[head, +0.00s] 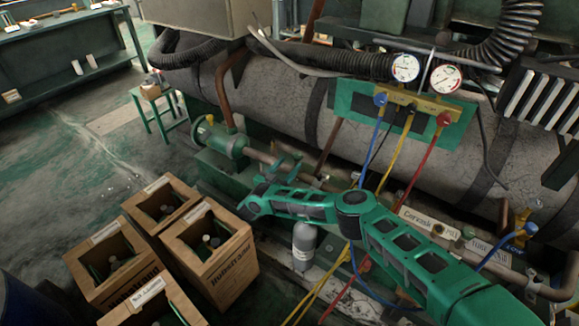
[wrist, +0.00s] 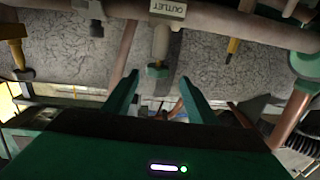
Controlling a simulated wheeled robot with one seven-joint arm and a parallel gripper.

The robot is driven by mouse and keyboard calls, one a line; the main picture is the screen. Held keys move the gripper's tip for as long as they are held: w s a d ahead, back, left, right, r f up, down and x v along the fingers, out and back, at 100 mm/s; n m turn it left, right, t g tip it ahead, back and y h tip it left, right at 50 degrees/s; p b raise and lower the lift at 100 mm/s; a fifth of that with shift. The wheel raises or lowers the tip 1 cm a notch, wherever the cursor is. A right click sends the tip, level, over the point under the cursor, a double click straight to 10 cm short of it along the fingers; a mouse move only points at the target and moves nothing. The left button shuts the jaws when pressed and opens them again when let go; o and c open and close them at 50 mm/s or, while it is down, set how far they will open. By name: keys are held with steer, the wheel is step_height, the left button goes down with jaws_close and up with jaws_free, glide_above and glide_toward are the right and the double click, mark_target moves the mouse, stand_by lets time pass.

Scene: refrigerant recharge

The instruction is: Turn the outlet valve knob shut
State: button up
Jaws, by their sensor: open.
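The outlet valve (wrist: 160,42) hangs from a pipe in the wrist view, beside a tag marked OUTLET (wrist: 167,8). Its small dark green knob (wrist: 157,71) is at the end of the pale valve body. My gripper (wrist: 160,88) is open, with one green finger on each side of the knob's line in the picture. I see no contact, and I cannot tell how deep the knob sits between the fingertips. In the head view my green arm reaches in from the lower right, and I cannot make out the outlet knob there.
Pipes run along the large grey tank (head: 285,100). A gauge manifold (head: 415,103) with blue, yellow and red hoses hangs at upper right. A grey cylinder (head: 304,250) stands near my arm. Several cardboard boxes (head: 222,262) stand at lower left. Open floor lies at far left.

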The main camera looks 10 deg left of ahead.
step_height(320, 180, up, 2)
steer(key=a+n+t+y, duration=0.1)
steer(key=y, duration=0.1)
steer(key=n+y, duration=0.5)
steer(key=y, duration=0.2)
glide_toward(297, 160)
steer(key=w, duration=0.5)
steer(key=w+a, duration=0.1)
steer(key=w, duration=0.2)
steer(key=w+a, duration=0.1)
steer(key=w, duration=0.3)
steer(key=shift+r, duration=0.15)
steer(key=c, duration=1.1)
steer(key=shift+o, duration=0.2)
